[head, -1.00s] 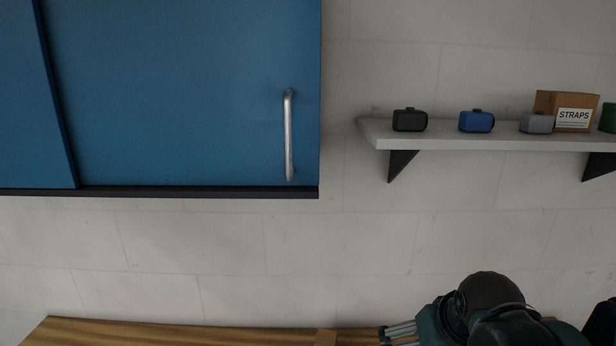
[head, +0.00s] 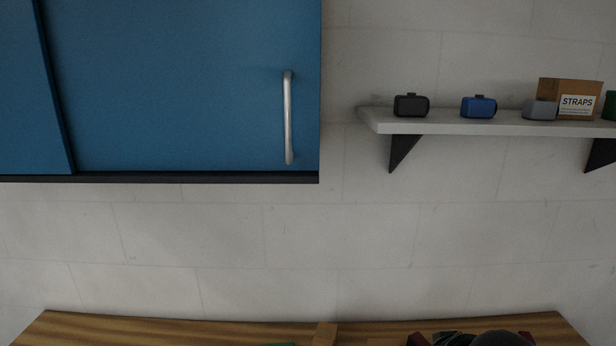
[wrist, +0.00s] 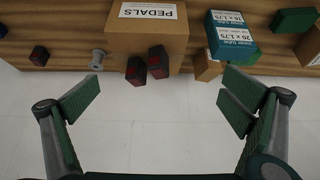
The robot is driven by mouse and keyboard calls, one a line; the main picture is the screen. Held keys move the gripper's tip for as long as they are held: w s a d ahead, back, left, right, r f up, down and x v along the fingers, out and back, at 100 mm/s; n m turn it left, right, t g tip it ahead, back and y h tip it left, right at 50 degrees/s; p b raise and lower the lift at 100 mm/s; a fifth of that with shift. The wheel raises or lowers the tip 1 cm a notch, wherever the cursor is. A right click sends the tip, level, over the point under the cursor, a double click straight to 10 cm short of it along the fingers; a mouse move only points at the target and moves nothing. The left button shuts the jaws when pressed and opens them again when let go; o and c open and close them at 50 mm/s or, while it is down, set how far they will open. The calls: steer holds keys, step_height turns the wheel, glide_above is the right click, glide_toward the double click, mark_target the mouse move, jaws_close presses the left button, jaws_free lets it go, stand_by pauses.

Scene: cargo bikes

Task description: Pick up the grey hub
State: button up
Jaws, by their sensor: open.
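A small grey cylindrical piece, which looks like the grey hub (wrist: 97,60), sits at the edge of the wooden bench in the wrist view, left of the cardboard box marked PEDALS (wrist: 150,35). My gripper (wrist: 160,100) is open and empty, with its two green-padded fingers wide apart over pale floor. The hub lies beyond the left fingertip, with a gap that I cannot judge. In the head view the hub does not show; only part of my arm shows at the bottom edge.
In the head view, a wall shelf (head: 480,127) and blue cabinet (head: 180,90) are above.

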steer(key=c, duration=2.1)
steer(key=shift+o, duration=0.2)
